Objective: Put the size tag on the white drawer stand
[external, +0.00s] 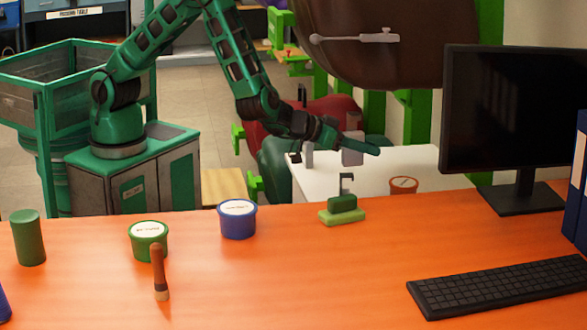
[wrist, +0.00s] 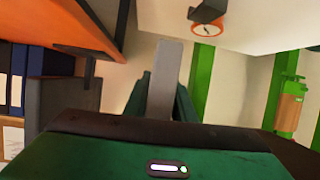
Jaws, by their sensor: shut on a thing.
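My gripper (external: 358,145) is at the end of the green arm, above the white drawer stand (external: 420,163) behind the orange table. In the wrist view, its green fingers (wrist: 163,98) are shut on a flat grey piece, which I take to be the size tag (wrist: 166,65). The tag also shows as a grey plate (external: 352,152) by the fingers in the external view. The tag's face cannot be read. The stand's pale top (wrist: 270,22) shows at the upper right of the wrist view. I cannot tell the gap between tag and stand.
An orange round pot (external: 403,185) stands at the stand's near edge. A monitor (external: 512,120) is to the right. The orange table (external: 300,280) holds tubs, a green block with a grey upright (external: 342,210), and a keyboard (external: 500,287). A brown saddle (external: 380,60) hangs behind.

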